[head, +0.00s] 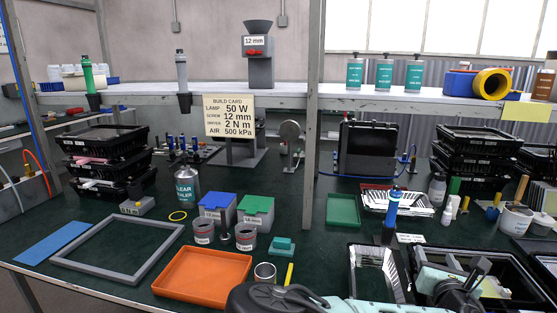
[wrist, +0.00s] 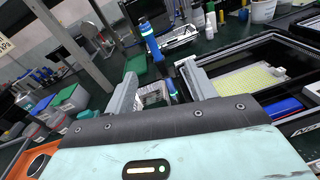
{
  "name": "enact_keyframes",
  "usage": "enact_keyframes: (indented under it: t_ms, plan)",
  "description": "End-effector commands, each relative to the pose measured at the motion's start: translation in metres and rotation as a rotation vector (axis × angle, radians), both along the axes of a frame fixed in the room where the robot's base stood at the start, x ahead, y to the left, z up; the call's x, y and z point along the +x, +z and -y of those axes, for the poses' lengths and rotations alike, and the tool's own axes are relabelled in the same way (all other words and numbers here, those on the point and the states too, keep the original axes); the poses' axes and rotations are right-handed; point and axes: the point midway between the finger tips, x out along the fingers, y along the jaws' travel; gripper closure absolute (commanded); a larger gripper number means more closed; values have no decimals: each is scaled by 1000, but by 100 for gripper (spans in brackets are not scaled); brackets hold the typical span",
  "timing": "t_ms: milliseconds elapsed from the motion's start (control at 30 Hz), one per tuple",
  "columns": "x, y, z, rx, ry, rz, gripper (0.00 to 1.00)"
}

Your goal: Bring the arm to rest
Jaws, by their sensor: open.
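My gripper (wrist: 158,72) shows in the wrist view with its two grey fingers spread apart and nothing between them. Beyond the fingers lie a blue-handled driver (wrist: 148,35) standing upright and part of a floodlight housing. In the head view my teal and dark arm is at the lower right edge, over the front of the bench. The blue driver (head: 393,205) stands behind an open black housing (head: 357,270), left of my arm.
An orange tray (head: 203,284), a grey frame (head: 60,258), and green- and blue-lidded boxes (head: 256,204) occupy the front left and middle. Stacked black housings (head: 105,140) stand at left. A grey post (head: 310,130) rises mid-bench.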

Motion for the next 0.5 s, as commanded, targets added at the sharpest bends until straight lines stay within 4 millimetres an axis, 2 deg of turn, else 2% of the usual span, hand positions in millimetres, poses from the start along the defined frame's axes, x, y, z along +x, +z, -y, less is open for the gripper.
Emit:
enact_keyframes:
  t_ms: [300,500]
  plan:
    - [-23,-52,18,321,-213,-84,45]
    - [-52,-100,12,630,-424,-165,45]
